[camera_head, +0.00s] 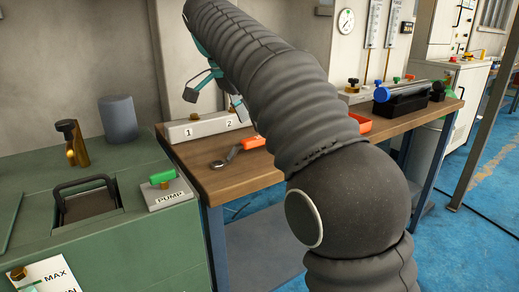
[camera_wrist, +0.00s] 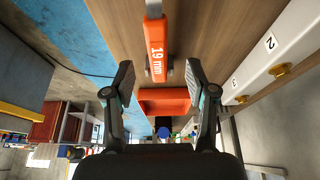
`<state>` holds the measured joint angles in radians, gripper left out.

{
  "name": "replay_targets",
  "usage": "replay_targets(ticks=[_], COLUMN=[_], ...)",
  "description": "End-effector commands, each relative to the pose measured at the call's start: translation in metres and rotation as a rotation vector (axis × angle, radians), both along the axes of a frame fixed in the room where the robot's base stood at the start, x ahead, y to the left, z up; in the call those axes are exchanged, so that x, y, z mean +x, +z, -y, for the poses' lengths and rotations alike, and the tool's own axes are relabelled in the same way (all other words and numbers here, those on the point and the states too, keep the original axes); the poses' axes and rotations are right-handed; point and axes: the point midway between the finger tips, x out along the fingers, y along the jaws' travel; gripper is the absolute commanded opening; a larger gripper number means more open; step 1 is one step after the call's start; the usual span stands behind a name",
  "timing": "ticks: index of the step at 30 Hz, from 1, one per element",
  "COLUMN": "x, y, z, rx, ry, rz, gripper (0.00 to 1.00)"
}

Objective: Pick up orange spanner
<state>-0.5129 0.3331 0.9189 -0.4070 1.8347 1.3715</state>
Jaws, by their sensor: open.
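An orange tray (camera_wrist: 165,101) lies close to the spanner's handle end. A pale numbered rail (camera_head: 205,127) with brass fittings runs along the bench's back. A black holder with a blue-ended tube (camera_head: 403,92) stands at the right. A green pump cabinet (camera_head: 110,225) adjoins at left.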

Motion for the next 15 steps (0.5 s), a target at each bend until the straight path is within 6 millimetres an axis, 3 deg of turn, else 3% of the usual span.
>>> replay_targets(ticks=[9, 15], x=[0.004, 0.006], y=[-0.023, -0.051], z=[0.008, 0.017], rx=[0.001, 0.000], ry=[0.000, 0.000], rz=[-0.001, -0.001], gripper=[0.56, 0.56])
